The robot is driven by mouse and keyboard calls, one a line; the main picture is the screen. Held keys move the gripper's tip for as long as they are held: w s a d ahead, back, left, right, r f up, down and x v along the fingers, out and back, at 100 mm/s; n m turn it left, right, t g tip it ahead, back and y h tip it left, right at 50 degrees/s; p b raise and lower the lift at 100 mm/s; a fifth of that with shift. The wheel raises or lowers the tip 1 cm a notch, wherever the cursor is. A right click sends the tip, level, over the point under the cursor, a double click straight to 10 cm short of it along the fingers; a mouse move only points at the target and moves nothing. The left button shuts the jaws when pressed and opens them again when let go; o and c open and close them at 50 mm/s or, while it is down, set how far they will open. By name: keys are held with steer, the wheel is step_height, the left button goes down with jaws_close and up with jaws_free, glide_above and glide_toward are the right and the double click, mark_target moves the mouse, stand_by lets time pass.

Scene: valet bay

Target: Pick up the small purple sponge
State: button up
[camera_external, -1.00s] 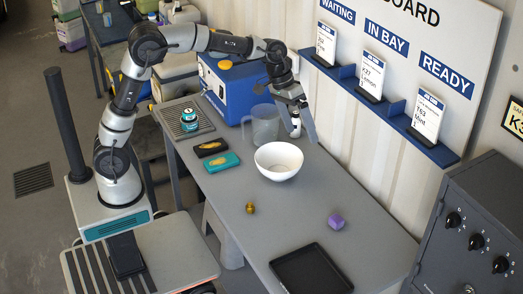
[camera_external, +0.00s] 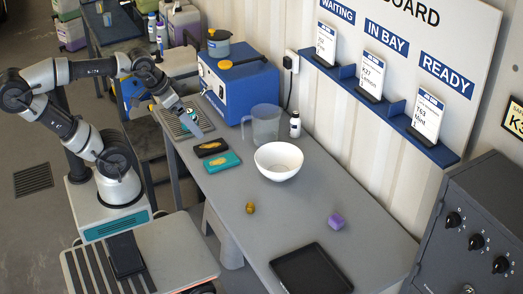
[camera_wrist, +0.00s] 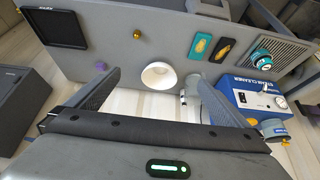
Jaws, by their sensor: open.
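The small purple sponge (camera_external: 336,222) lies on the grey table, toward its front right, beyond the black tray. It also shows in the wrist view (camera_wrist: 101,65) at the upper left, partly close to the left finger's line. My gripper (camera_external: 197,122) is in the air over the table's left end, near the grille mat, far from the sponge. In the wrist view my gripper (camera_wrist: 157,82) has its two fingers wide apart with nothing held between them.
A white bowl (camera_external: 278,161), a clear pitcher (camera_external: 265,124) and a small white bottle (camera_external: 295,124) stand mid-table. A brass knob-like piece (camera_external: 250,207) lies left of the sponge. A black tray (camera_external: 312,270) is at the front. A blue steam cleaner (camera_external: 240,88) stands at the back.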

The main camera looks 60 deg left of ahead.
steer(key=c, duration=1.2)
steer(key=w+d+f+n+g+h+b, duration=0.15)
steer(key=w+d+f+n+b, duration=0.3)
steer(key=w, duration=0.55)
steer(key=w+d+f+n+g+h+b, duration=0.1)
steer(key=w+d+f+n+h+b, duration=0.2)
steer(key=w+d+f+n, duration=0.45)
steer(key=w+d+f+n+g+h+b, duration=0.2)
steer(key=w+d+f+n+b, duration=0.15)
steer(key=w, duration=0.85)
steer(key=n+h+b, duration=0.3)
steer(key=n, duration=0.1)
glide_toward(337, 218)
steer(key=shift+y, duration=0.25)
steer(key=x, duration=0.4)
steer(key=shift+w+d, duration=0.1)
steer(key=shift+d, duration=0.05)
steer(key=shift+x, duration=3)
